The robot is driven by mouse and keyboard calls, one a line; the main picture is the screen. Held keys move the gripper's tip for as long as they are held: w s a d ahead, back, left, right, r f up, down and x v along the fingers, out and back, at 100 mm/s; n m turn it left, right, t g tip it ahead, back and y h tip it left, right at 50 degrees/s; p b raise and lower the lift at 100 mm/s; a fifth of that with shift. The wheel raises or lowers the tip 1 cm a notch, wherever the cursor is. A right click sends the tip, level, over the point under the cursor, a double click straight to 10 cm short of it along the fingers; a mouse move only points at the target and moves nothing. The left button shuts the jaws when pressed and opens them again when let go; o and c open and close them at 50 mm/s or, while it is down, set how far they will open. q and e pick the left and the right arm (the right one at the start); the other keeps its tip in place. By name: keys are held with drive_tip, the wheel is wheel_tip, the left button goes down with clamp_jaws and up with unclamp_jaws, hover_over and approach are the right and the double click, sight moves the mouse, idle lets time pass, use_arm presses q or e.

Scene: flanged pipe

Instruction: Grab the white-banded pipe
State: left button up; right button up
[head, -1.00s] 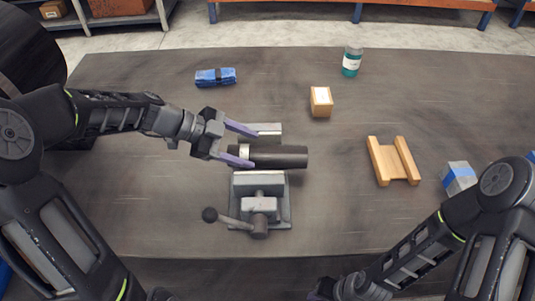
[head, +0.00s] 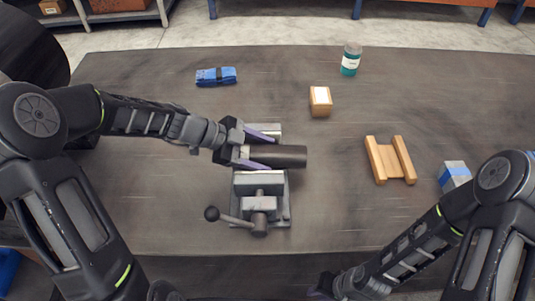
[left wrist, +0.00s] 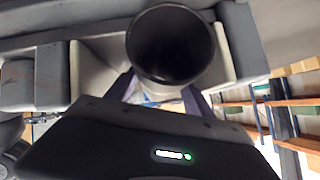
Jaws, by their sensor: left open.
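The dark pipe (head: 280,156) lies across the jaws of the grey vise (head: 260,196) in the head view. Its white band is hidden behind my left gripper now. My left gripper (head: 272,152) is open, its purple fingers on either side of the pipe's left part; I cannot tell if they touch it. In the left wrist view the round dark end of the pipe (left wrist: 171,45) sits between the two fingers (left wrist: 162,98). My right gripper (head: 325,287) is at the bottom edge, mostly cut off, away from the pipe.
A wooden cradle (head: 390,160), a small cardboard box (head: 320,101) and a blue-white box (head: 454,175) stand to the right. The vise handle (head: 212,214) sticks out front left. The table's left front is clear.

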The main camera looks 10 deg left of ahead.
use_arm(q)
drive_tip(key=shift+c, duration=0.5)
clamp_jaws()
idle(0.3)
